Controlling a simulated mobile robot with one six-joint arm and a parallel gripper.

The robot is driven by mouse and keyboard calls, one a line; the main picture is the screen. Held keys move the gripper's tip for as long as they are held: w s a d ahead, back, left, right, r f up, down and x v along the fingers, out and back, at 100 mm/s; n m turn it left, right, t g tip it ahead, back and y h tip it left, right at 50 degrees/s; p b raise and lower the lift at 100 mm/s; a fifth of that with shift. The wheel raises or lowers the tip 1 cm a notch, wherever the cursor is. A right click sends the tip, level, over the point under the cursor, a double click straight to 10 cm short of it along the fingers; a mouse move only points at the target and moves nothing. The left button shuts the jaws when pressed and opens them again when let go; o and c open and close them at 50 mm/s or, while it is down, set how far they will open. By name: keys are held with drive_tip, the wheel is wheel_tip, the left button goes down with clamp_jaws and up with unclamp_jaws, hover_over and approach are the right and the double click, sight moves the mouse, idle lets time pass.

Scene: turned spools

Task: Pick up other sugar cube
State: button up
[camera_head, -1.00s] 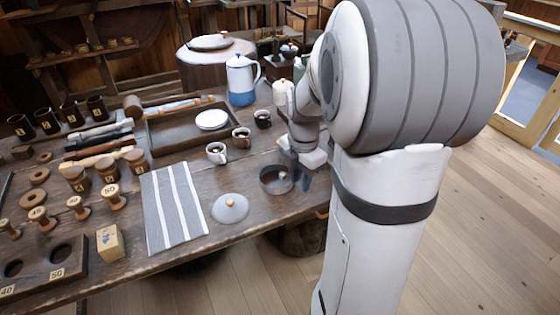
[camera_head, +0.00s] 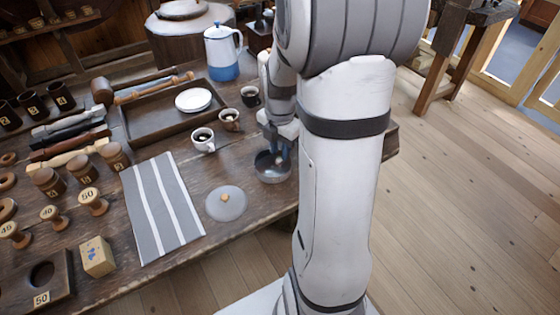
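The round metal bowl (camera_head: 272,176) stands near the table's right edge. My gripper (camera_head: 279,158) points down into its mouth, and its fingertips are small and partly hidden by the bowl's wall. I cannot make out whether they are open, shut or holding anything. No sugar cube can be clearly picked out; the bowl's inside is mostly hidden. A white cup (camera_head: 203,142) stands behind the lid, with dark and pale contents I cannot identify.
A brown cup (camera_head: 229,121) and a dark cup (camera_head: 250,97) stand behind the bowl. A striped cloth (camera_head: 162,207), a yellowish block (camera_head: 97,257) and wooden spools (camera_head: 93,202) lie to the left. A tray (camera_head: 165,128) with a white plate (camera_head: 193,100) is farther back.

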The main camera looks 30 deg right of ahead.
sight(279, 162)
wheel_tip(279, 162, down, 3)
drive_tip(key=shift+r, duration=0.2)
clamp_jaws()
drive_tip(key=shift+r, duration=0.15)
